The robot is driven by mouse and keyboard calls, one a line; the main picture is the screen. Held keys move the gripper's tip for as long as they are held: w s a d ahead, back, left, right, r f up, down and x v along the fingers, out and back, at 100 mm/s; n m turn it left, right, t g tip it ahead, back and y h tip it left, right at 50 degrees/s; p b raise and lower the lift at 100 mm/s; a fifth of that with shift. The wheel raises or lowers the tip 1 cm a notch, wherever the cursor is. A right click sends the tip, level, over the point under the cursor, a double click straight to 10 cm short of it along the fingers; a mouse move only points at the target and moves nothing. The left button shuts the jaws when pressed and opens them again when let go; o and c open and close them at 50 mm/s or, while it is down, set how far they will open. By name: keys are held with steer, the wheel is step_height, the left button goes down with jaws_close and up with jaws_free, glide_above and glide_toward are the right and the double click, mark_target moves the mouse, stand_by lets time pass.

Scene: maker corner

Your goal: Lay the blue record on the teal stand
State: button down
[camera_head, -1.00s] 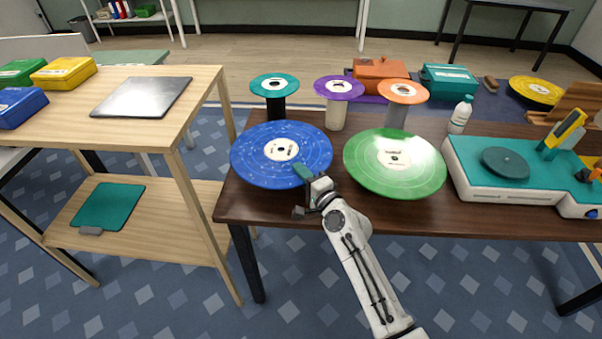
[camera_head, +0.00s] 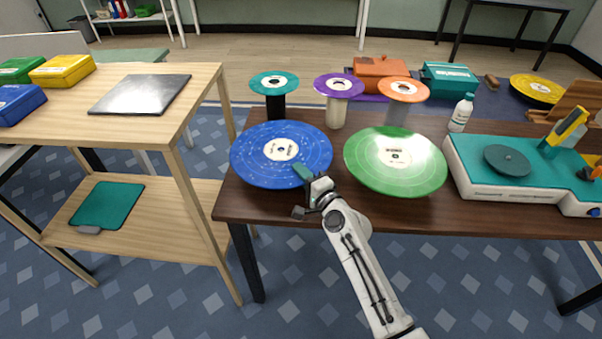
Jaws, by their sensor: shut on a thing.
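The blue record (camera_head: 262,168) is a large speckled disc with a white label, lying about flat above the left part of the dark table. My gripper (camera_head: 301,173) is shut on its near right rim. What is under the record is hidden. Behind it stands a teal-topped round stand (camera_head: 285,82) on a dark column, with a white label in the middle of its top. The blue record is nearer to me than this stand and apart from its top.
A large green record (camera_head: 375,176) lies close to the right of the blue one. Purple-topped (camera_head: 350,88) and orange-topped (camera_head: 416,91) stands are behind. A white bottle (camera_head: 461,114) and a teal-and-white turntable (camera_head: 465,176) are to the right. A wooden shelf (camera_head: 205,90) is left.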

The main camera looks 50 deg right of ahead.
steer(key=shift+f, duration=0.2)
steer(key=c, duration=1.5)
jaws_free()
steer(key=shift+o, duration=0.2)
steer(key=shift+s, duration=0.1)
steer(key=shift+b+v, duration=1)
steer(key=shift+v, duration=4.45)
steer(key=shift+a, duration=0.1)
